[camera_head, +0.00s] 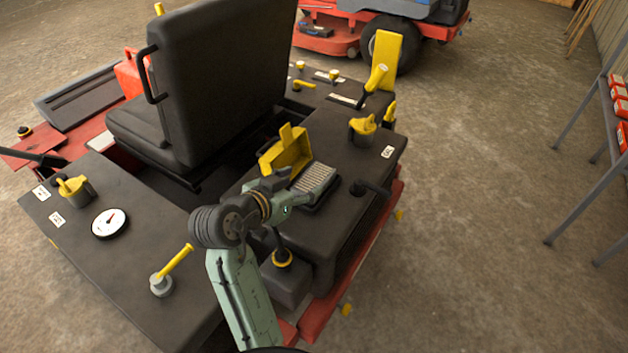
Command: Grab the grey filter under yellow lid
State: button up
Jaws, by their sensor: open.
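The yellow lid (287,152) stands raised on the mower's dark right-hand deck. The grey filter (316,178), a ribbed light block in a dark housing, lies uncovered just in front and to the right of the lid. My gripper (277,181) is open, at the left of the filter and close to the lid's lower edge. I see nothing held in it. My wrist partly covers the deck left of the filter. I cannot tell whether the fingers touch the lid or the housing.
The black seat (222,85) rises behind and left of the lid. A yellow-capped filler (363,128), a black handle (370,188) and a yellow lever (375,79) stand to the right. A gauge (109,223) sits on the left deck. Open floor (470,190) lies right.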

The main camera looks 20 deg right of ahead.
aim_at(313, 178)
jog(key=shift+f+p+x, duration=0.15)
jog(key=shift+p+x, duration=0.25)
jog(key=shift+x, duration=1.05)
jog(key=shift+f+p+x, duration=0.15)
jog(key=shift+p+x, duration=0.2)
jog(key=shift+x, duration=1.1)
jog(key=shift+a, duration=0.2)
jog(key=c, duration=0.8)
